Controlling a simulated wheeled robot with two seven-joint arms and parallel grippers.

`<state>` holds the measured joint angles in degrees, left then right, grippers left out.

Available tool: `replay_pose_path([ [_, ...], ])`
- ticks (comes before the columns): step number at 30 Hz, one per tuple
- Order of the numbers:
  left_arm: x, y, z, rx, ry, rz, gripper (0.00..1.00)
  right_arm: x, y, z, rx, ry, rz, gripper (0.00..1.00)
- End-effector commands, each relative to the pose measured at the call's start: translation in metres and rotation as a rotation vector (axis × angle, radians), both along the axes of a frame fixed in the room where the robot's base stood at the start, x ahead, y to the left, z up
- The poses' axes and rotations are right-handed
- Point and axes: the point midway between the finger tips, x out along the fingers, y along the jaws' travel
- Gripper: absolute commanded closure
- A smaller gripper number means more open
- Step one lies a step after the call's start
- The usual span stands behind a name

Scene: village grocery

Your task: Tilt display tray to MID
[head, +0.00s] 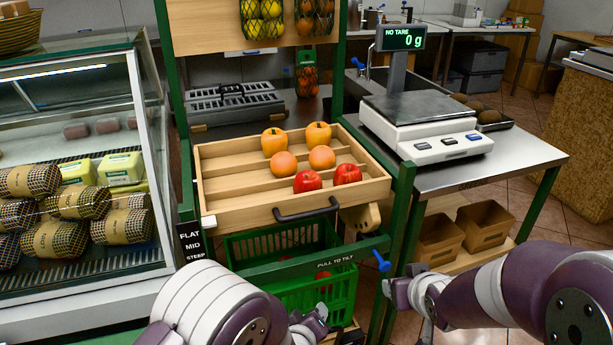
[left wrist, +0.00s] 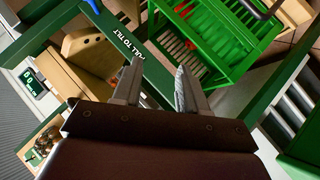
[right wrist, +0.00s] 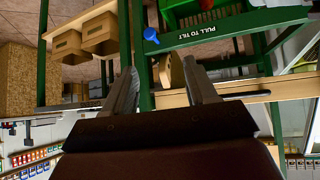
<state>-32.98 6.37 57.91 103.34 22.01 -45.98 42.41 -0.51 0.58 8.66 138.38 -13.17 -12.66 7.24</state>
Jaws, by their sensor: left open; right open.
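The wooden display tray (head: 232,192) sits in a green frame, with wooden dividers and a black front handle (head: 306,210). It holds two yellow-orange peppers (head: 274,141), two orange fruits (head: 284,163) and two red fruits (head: 307,181). A label at its left post reads FLAT, MID, STEEP (head: 192,246); a white marker (head: 208,221) on the tray's corner is just above FLAT. My left gripper (head: 318,318) is open below the bar. My right gripper (right wrist: 162,90) is open, apart from the handle.
A green crate (head: 335,298) stands under the tray. A glass cold case (head: 75,170) is on the left. A scale (head: 424,125) reading 0 g stands on a metal table at the right, with brown bins (head: 484,224) below.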

Motion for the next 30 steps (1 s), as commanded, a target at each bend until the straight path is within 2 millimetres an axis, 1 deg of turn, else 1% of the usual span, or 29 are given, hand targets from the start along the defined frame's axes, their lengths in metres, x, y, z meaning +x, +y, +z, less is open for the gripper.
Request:
replay_pose_path([
  [1, 0.014, -0.002, 0.025, -0.133, -0.124, 0.09, 0.58, -0.03, -0.002, -0.004, -0.008, 0.139, -0.034, 0.43],
  [2, 0.023, 0.0, 0.037, -0.228, -0.209, 0.148, 0.58, -0.05, -0.005, -0.015, -0.01, 0.233, -0.059, 0.43],
  [3, 0.033, 0.006, 0.053, -0.351, -0.319, 0.214, 0.58, -0.076, -0.008, -0.031, -0.008, 0.349, -0.086, 0.43],
  [4, 0.038, 0.01, 0.067, -0.436, -0.393, 0.251, 0.58, -0.093, -0.008, -0.039, -0.006, 0.427, -0.098, 0.43],
  [6, 0.045, 0.016, 0.102, -0.605, -0.532, 0.298, 0.58, -0.126, -0.008, -0.05, 0.001, 0.572, -0.114, 0.43],
  [8, 0.043, 0.02, 0.118, -0.699, -0.594, 0.312, 0.58, -0.14, -0.007, -0.053, 0.0, 0.643, -0.111, 0.43],
  [9, 0.043, 0.021, 0.124, -0.742, -0.612, 0.314, 0.58, -0.145, -0.007, -0.054, -0.005, 0.667, -0.105, 0.43],
  [11, 0.048, 0.022, 0.125, -0.769, -0.61, 0.318, 0.58, -0.145, -0.007, -0.055, -0.008, 0.669, -0.099, 0.43],
  [14, 0.065, 0.021, 0.128, -0.775, -0.61, 0.32, 0.58, -0.145, -0.007, -0.057, -0.01, 0.668, -0.097, 0.43],
  [21, 0.126, 0.018, 0.137, -0.771, -0.609, 0.319, 0.58, -0.144, -0.008, -0.063, -0.01, 0.666, -0.098, 0.43],
  [24, 0.146, 0.017, 0.142, -0.771, -0.609, 0.317, 0.58, -0.144, -0.008, -0.065, -0.011, 0.665, -0.099, 0.43],
  [27, 0.159, 0.016, 0.144, -0.77, -0.606, 0.317, 0.58, -0.144, -0.008, -0.067, -0.011, 0.665, -0.099, 0.43],
  [30, 0.166, 0.015, 0.146, -0.769, -0.607, 0.317, 0.58, -0.144, -0.008, -0.067, -0.011, 0.665, -0.099, 0.43],
])
